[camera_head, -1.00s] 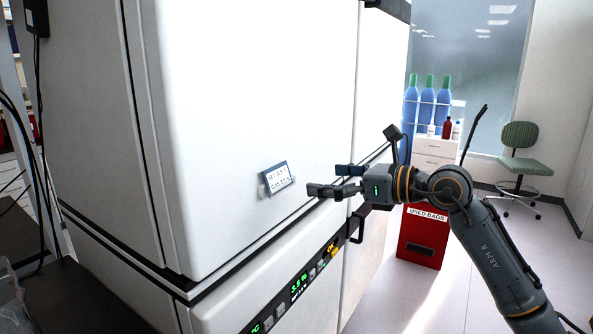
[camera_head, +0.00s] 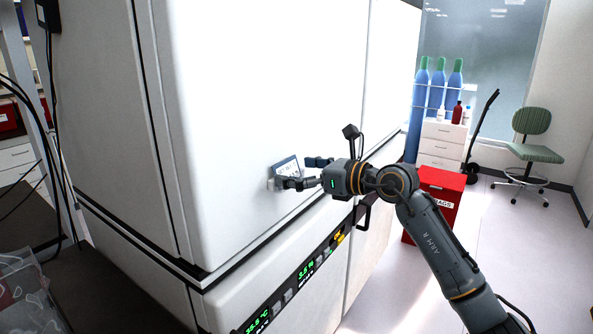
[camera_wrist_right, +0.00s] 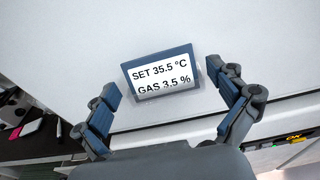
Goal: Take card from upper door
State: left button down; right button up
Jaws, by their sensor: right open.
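The card (camera_wrist_right: 161,73) is a small white label in a dark blue frame, reading "SET 35.5 °C GAS 3.5 %". It is on the white upper door (camera_head: 270,90), near the door's lower edge. In the head view the card (camera_head: 286,165) is partly hidden by my right gripper (camera_head: 303,173). The right gripper is open, its fingers pointing at the door. In the right wrist view the fingers (camera_wrist_right: 172,107) stand apart, one toward each side of the card, with the card beyond the tips. I cannot tell whether a finger touches it. My left gripper is not in view.
A control panel (camera_head: 298,285) with green digits runs below the upper door. A dark handle (camera_head: 364,212) sticks out under my right wrist. A red bin (camera_head: 437,190), a white drawer unit (camera_head: 441,143) and a green chair (camera_head: 532,150) stand right, with clear floor between.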

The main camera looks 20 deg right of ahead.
jog(key=shift+s+d+r, duration=0.1)
jog(key=shift+s, duration=0.2)
jog(key=c, duration=1.4)
grip_shut()
jog(key=shift+w, duration=0.1)
